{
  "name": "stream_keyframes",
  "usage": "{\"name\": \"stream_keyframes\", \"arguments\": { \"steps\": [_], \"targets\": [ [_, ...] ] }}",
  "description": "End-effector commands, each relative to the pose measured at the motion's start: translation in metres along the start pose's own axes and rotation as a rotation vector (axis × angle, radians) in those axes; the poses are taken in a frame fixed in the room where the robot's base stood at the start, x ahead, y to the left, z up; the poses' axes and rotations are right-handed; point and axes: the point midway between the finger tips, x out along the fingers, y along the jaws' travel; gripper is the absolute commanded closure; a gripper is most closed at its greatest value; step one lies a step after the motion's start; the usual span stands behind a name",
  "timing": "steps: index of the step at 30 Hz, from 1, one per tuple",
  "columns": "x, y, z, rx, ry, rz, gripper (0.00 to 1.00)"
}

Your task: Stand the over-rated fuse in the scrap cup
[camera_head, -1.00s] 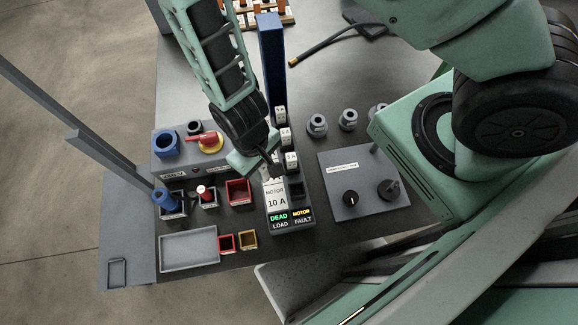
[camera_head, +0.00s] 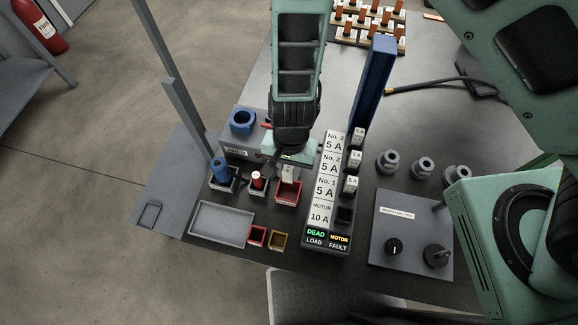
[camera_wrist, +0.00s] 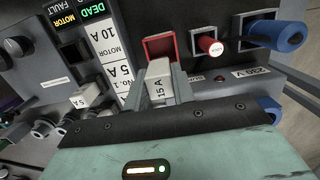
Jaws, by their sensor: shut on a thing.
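My gripper (camera_head: 288,170) is shut on a white fuse marked 15 A (camera_wrist: 160,88), with one finger on each side of it in the wrist view. The fuse (camera_head: 288,176) is at the red square cup (camera_head: 287,196) in the head view, overlapping its opening. The cup's red inside (camera_wrist: 161,47) shows just beyond the fuse in the wrist view. I cannot tell whether the fuse's lower end is above the rim or inside it. The fuse panel (camera_head: 323,187) has several 5 A labels and a MOTOR 10 A label. The socket beside MOTOR (camera_head: 345,215) looks dark and empty.
Left of the red cup stand holders with a red-topped piece (camera_head: 257,181) and a blue tool (camera_head: 220,170). A grey tray (camera_head: 222,223), a small red cup (camera_head: 257,236) and a small yellow cup (camera_head: 279,240) lie in front. A tall blue post (camera_head: 374,80) rises behind the panel.

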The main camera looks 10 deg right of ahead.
Motion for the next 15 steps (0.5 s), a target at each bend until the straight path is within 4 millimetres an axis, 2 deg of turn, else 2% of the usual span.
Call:
{"name": "stream_keyframes", "arguments": {
  "steps": [15],
  "targets": [
    [0.051,0.000,-0.006,-0.002,0.000,0.001,0.98]
  ]
}}
